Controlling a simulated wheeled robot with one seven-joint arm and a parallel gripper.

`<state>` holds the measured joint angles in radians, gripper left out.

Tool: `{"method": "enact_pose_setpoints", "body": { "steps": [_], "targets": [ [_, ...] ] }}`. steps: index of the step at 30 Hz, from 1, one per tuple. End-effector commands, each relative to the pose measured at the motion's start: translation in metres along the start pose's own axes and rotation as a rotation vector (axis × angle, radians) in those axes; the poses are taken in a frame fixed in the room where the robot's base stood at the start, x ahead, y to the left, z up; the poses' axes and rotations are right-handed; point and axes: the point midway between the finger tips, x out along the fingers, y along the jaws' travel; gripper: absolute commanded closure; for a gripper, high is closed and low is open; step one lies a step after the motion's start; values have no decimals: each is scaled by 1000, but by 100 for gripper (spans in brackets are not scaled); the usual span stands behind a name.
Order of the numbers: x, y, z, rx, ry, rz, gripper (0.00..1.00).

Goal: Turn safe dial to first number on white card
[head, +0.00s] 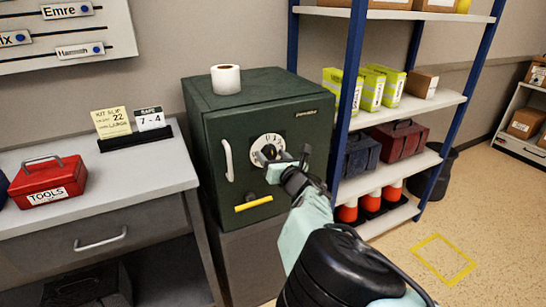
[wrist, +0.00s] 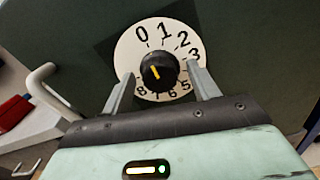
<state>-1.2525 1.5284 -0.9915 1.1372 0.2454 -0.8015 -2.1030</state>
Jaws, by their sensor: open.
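The dark green safe (head: 228,125) has a round white dial (head: 259,143) on its front; the dial also shows in the wrist view (wrist: 130,55). Its black knob (wrist: 160,72) has a yellow mark that points up and slightly left, roughly towards 0. The dial's numbers run clockwise; 4 is hidden behind a finger. The white card (head: 150,118) on the left desk reads "SAFE 7 - 4". My gripper (head: 276,163) is at the dial. In the wrist view my gripper (wrist: 163,85) is open, one finger on each side of the knob, apart from it.
A pale safe handle (head: 228,160) is left of the dial, and a yellow bar (head: 254,203) is below it. A paper roll (head: 226,79) stands on the safe. A yellow slip (head: 112,122) stands beside the white card. A blue-posted shelf (head: 395,110) stands close on the right.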

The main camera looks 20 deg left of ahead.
Motion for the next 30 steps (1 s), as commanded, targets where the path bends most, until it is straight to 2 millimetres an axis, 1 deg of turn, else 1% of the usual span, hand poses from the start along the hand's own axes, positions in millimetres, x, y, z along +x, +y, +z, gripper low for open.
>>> {"method": "enact_pose_setpoints", "body": {
  "steps": [3,4,5,6,8,9,16,20,26,30],
  "targets": [
    [0,0,0,0,0,0,40],
    [0,0,0,0,0,0,45],
    [0,0,0,0,0,0,54],
    [0,0,0,0,0,0,65],
    [0,0,0,0,0,0,82],
    [0,0,0,0,0,0,85],
    [0,0,0,12,-1,-1,84],
    [0,-1,-2,48,-1,-1,84],
    [0,-1,-3,164,-2,-1,84],
    [0,-1,-3,283,-3,-1,84]
  ]
}}
